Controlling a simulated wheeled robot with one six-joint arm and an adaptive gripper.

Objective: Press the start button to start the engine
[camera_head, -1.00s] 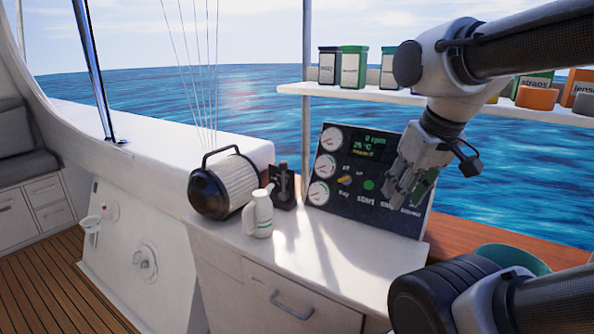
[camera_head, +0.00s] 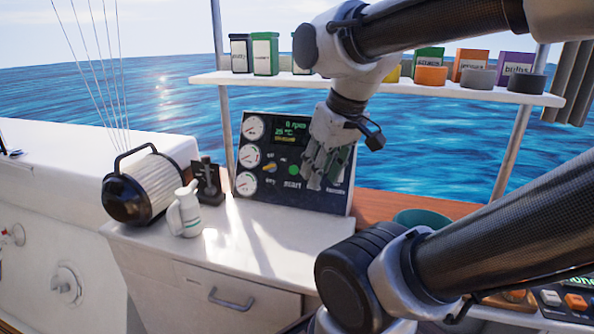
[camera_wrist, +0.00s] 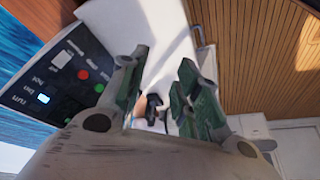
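The dark instrument panel (camera_head: 275,193) stands upright at the back of the white counter. My gripper (camera_head: 318,178) hangs in front of the panel's right part, just right of the green button, and hides part of the panel. In the wrist view, the two green-grey fingers (camera_wrist: 158,100) are apart with nothing held between them. The panel (camera_wrist: 60,80) lies to their left there, with a red button (camera_wrist: 84,74) and a lit bluish lamp (camera_wrist: 43,98). No contact with a button is visible.
A white jug (camera_head: 186,213), a black lever unit (camera_head: 208,185) and a ribbed cylinder (camera_head: 152,188) stand left of the panel. A shelf (camera_head: 400,88) with jars is above. A green bowl (camera_head: 422,217) is at right. The counter before the panel is clear.

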